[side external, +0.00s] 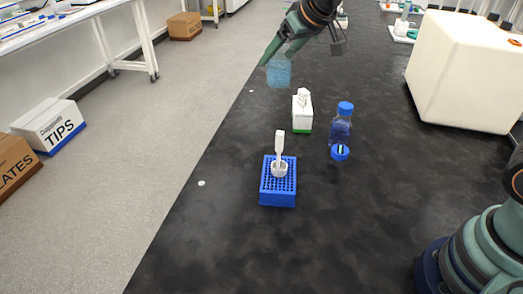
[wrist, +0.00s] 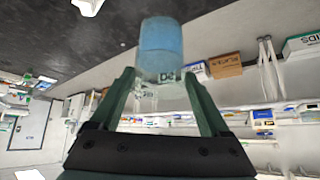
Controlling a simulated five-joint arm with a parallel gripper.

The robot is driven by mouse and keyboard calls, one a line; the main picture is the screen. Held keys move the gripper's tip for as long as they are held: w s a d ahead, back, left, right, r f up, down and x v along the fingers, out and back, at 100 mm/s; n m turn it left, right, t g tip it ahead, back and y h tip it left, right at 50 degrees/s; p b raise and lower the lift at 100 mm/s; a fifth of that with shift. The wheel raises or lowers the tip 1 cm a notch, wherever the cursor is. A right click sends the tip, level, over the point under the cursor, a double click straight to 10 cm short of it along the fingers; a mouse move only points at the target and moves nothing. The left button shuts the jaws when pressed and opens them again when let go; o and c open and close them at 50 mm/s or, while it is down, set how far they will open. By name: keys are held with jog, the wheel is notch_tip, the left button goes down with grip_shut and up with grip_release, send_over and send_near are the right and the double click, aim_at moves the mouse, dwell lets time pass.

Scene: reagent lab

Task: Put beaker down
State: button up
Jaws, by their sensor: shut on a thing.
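A clear beaker (side external: 280,71) with light-blue liquid is at the far end of the black counter (side external: 230,240) in the side view. My gripper (side external: 275,60) is shut on it, with the fingers coming in from the upper right. In the wrist view the beaker (wrist: 162,45) sits between the two green fingers of my gripper (wrist: 158,78). It seems held above the counter, but the exact gap under it cannot be told.
A white-and-green tissue box (side external: 302,112), a blue-capped bottle (side external: 341,128) and a small blue cap-like item (side external: 340,152) stand nearer. A blue rack (side external: 278,192) holds a white item (side external: 280,150). A large white box (side external: 465,75) is at right. The counter's left edge runs close by.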

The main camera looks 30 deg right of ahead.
jog(key=s+d+f+m, duration=0.1)
jog(key=s+d, duration=0.3)
jog(key=s, duration=0.3)
jog(key=s+d+f+h, duration=0.1)
jog(key=s+d, duration=0.3)
jog(key=s, duration=0.4)
jog(key=shift+s+f+m, duration=0.25)
jog(key=shift+f+m, duration=0.15)
jog(key=shift+f, duration=0.1)
jog(key=shift+w, duration=0.1)
jog(key=w+r, duration=0.2)
jog(key=w, duration=0.9)
jog(key=f, duration=1.9)
jog(key=shift+w+a+f, duration=0.1)
jog(key=shift+a+f, duration=0.1)
jog(key=shift+f, duration=0.05)
